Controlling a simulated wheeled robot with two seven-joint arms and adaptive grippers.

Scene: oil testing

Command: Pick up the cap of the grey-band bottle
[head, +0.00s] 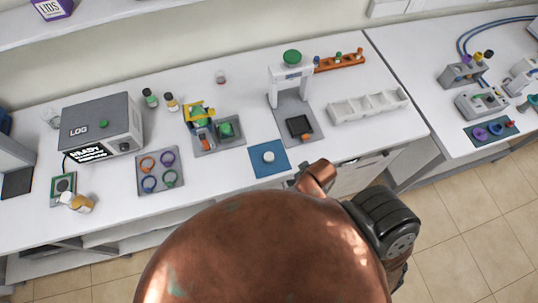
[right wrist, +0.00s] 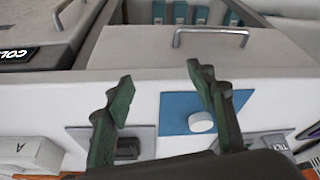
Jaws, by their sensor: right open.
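A small white round piece (head: 268,157) sits on a blue mat (head: 262,170) near the bench's front edge; I cannot tell whether it is the cap. It also shows in the right wrist view (right wrist: 201,122), beside one fingertip and apart from it as far as I can see. My right gripper (right wrist: 158,88) is open and empty, its two dark green fingers spread above the bench front. Bottles stand at the back, a green one (head: 150,98) and an amber one (head: 171,103); no grey band is clear. A white-and-amber bottle (head: 76,202) lies at left. My left gripper is not in view.
A grey box labelled LOG (head: 100,122), a tray of coloured rings (head: 160,170), a white press stand (head: 290,90) and a white divided tray (head: 368,106) occupy the bench. Metal handles (right wrist: 211,34) show below the edge.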

